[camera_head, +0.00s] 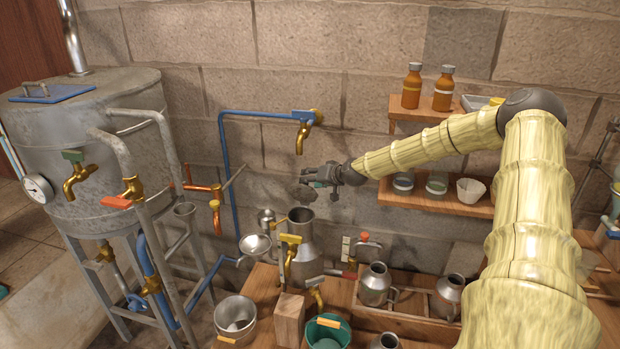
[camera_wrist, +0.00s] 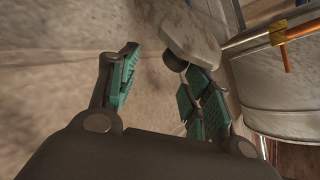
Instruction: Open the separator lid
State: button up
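The separator (camera_head: 303,255) is a tall grey metal can at the middle of the table in the head view, and its mouth looks open and dark. A grey lid-like piece (camera_head: 305,193) shows just above it, beside my gripper (camera_head: 318,181). In the wrist view a worn grey plate (camera_wrist: 192,35), which looks like the lid, has a dark round knob (camera_wrist: 175,61). My gripper (camera_wrist: 155,88) has its teal-padded fingers spread apart. The knob is near the tip of the right finger; I cannot tell whether they touch. Nothing is held between the fingers.
A metal still tank (camera_head: 90,150) with pipes and valves stands at left. A blue pipe (camera_head: 232,180) runs up the wall. Wall shelves (camera_head: 450,200) hold bottles and jars.

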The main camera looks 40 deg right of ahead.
jog(key=s+d+r+p, duration=0.1)
jog(key=s+r+p, duration=0.4)
jog(key=p, duration=0.4)
jog(key=shift+s+d+r+p, duration=0.35)
jog(key=shift+s+p, duration=0.05)
jog(key=shift+s, duration=0.2)
dwell(0.5)
jog(key=shift+s, duration=0.1)
dwell(0.6)
jog(key=v, duration=0.7)
dwell(1.0)
jog(key=shift+s, duration=0.1)
dwell(0.5)
